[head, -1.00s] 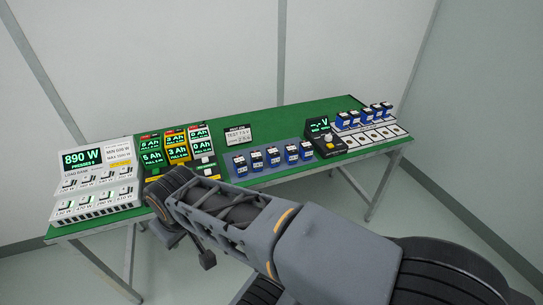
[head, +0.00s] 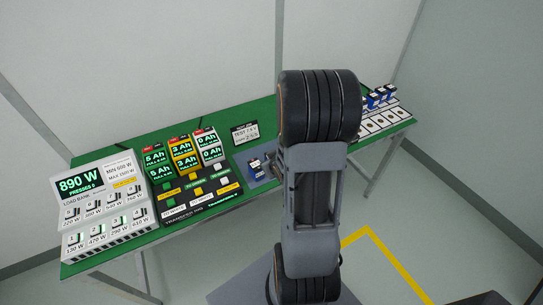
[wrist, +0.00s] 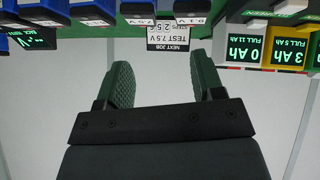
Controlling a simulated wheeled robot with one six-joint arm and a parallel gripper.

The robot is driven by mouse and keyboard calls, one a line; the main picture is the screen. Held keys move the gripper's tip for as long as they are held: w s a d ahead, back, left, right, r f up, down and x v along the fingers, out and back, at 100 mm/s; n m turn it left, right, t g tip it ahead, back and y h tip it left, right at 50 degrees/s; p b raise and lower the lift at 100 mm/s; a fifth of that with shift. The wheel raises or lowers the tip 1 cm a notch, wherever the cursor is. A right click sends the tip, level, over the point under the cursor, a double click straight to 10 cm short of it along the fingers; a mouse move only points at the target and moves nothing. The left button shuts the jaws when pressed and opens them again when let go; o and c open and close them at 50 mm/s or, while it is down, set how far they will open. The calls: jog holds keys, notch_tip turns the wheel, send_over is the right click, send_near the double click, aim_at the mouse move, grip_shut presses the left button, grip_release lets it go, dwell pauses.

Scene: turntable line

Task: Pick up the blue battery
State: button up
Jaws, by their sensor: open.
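Several blue batteries with pale tops stand on the green table. One blue battery (head: 256,165) shows in a grey tray at the table's middle; the rest of that row is hidden behind my arm. More blue batteries (head: 379,96) stand in a white rack at the right. In the wrist view, which is upside down, blue battery bodies (wrist: 40,10) show along the top left edge, cut off by the frame. My gripper (wrist: 163,82) is open and empty, its two dark fingers pointing toward the table and apart from every battery. The head view hides my gripper behind the arm.
A white load bank (head: 95,208) reading 890 W stands at the left. Coloured Ah displays (head: 182,152) and a row of buttons stand beside it. A test sign reading 7.5 V (head: 245,134) stands behind the tray; it also shows in the wrist view (wrist: 168,47).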

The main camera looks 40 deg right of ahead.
jog(key=s+d+f+m+t+p, duration=0.2)
jog(key=s+d+f+t+p, duration=0.1)
jog(key=s+t, duration=0.15)
jog(key=b+x, duration=0.2)
jog(key=b, duration=0.3)
jog(key=f+b+x, duration=0.1)
jog(key=b+x, duration=0.2)
jog(key=b, duration=0.2)
jog(key=shift+w+d+g, duration=0.2)
jog(key=shift+w+g, duration=0.05)
jog(key=shift+w, duration=0.65)
jog(key=shift+p+x, duration=1.05)
jog(key=shift+x, duration=2)
jog(key=shift+w+r, duration=0.1)
jog(key=shift+c, duration=0.4)
jog(key=c, duration=0.8)
